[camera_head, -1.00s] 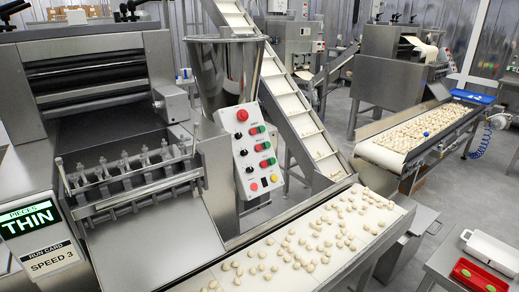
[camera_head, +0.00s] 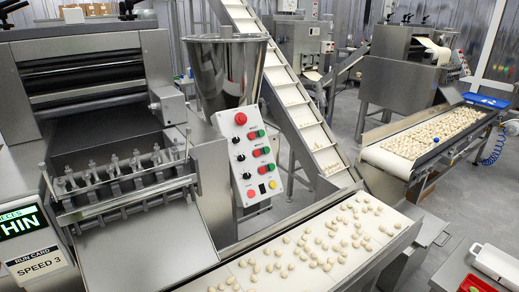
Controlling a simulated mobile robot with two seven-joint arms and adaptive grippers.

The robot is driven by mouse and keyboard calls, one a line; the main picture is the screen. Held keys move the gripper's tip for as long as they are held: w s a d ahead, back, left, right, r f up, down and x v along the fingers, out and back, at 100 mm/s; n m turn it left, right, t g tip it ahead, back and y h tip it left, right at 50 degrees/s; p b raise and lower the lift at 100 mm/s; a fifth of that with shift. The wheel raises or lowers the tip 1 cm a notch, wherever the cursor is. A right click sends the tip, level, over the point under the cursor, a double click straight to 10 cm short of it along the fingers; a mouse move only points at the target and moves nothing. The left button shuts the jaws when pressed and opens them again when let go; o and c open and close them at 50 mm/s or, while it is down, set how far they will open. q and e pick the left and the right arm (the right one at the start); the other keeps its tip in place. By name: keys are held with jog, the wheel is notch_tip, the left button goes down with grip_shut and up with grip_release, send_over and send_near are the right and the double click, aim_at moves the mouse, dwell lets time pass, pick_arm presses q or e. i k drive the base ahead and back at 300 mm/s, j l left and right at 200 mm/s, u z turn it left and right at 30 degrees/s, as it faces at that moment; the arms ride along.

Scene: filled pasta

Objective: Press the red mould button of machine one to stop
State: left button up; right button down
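Machine one's control panel (camera_head: 248,157) is a pale tilted plate beside the steel hopper, near the picture's middle. A large red knob (camera_head: 240,118) is at its top. A smaller red button (camera_head: 250,193), a black switch and a yellow button (camera_head: 272,184) line the bottom. The labels are too small to read, so I cannot tell which is the mould button. Neither gripper is in view.
A white belt (camera_head: 235,275) with scattered pasta pieces runs in front of the panel. The mould unit (camera_head: 125,185) stands left, by a partly cut-off display (camera_head: 23,222) and a SPEED 3 card. A second belt is at right. A table with a red tray (camera_head: 473,284) is lower right.

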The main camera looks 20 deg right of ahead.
aim_at(256, 152)
jog(key=i+l, duration=0.1)
jog(key=l, duration=0.35)
jog(key=i+l+u, duration=0.15)
jog(key=l, duration=0.7)
jog(key=i+l+u, duration=0.15)
jog(key=l, duration=0.3)
